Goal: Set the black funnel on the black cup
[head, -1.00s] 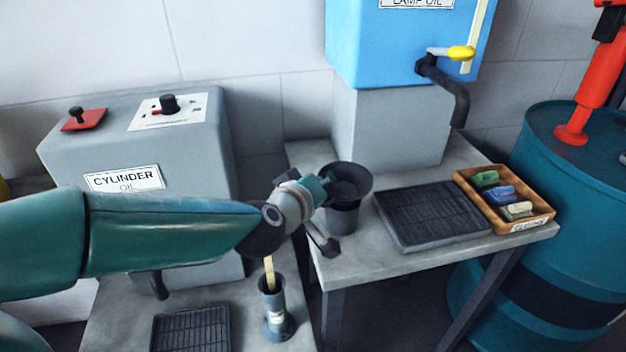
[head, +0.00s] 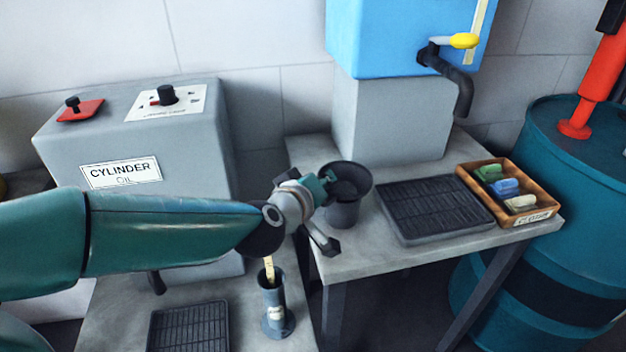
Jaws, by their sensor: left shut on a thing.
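The black funnel (head: 350,177) shows as a wide dark rim over the black cup (head: 343,216), at the left part of the right-hand bench. My left gripper (head: 326,188) reaches in from the left and is shut on the funnel at its left side. The funnel stands roughly upright and lines up with the cup. Their dark shapes merge, so I cannot tell whether the funnel rests on the cup or is held just over it. The funnel's spout is hidden. My right gripper is not in view.
A black drip tray (head: 437,211) and a wooden box of coloured cloths (head: 538,207) lie right of the cup. The blue lamp oil tank (head: 395,35) stands behind, its yellow-handled tap (head: 463,41) overhanging. A grey pot with a stick (head: 274,305) stands below my left wrist.

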